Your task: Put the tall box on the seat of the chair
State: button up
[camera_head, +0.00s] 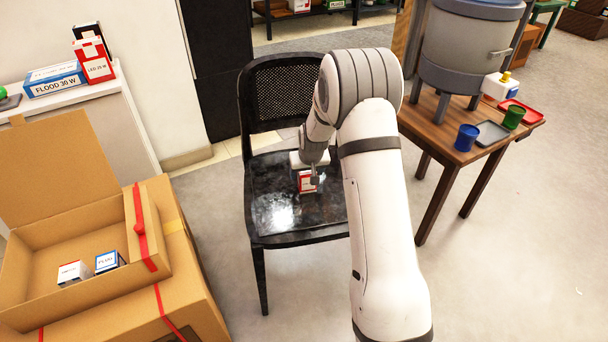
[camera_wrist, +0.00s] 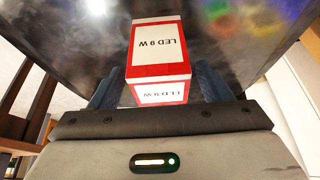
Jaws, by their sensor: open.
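A red and white box marked LED 9 W (camera_head: 307,183) stands on the glossy black seat of the chair (camera_head: 270,205), toward the seat's right side. It also shows in the wrist view (camera_wrist: 158,50), between my two blue fingers. My gripper (camera_head: 309,174) is open and points down at the box, with a finger on either side of it. The dark seat fills the upper part of the wrist view (camera_wrist: 225,35). My arm hides part of the chair's right side. Whether a finger touches the box cannot be told.
At left, an open cardboard carton (camera_head: 70,240) holds two small boxes. A white counter (camera_head: 110,100) bears boxes, including a red LED 25 W box (camera_head: 93,62). At right, a wooden table (camera_head: 450,140) bears a large metal pot and cups. Floor around the chair is clear.

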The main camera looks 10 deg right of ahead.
jog(key=s+r+g+p, duration=0.2)
jog(key=s+r, duration=1.7)
jog(key=s, duration=0.2)
jog(key=s+r+g, duration=0.1)
jog(key=s+r, duration=0.1)
jog(key=s, duration=1.4)
jog(key=shift+s+a, duration=0.35)
jog(key=shift+a, duration=0.05)
jog(key=shift+w+r, duration=0.1)
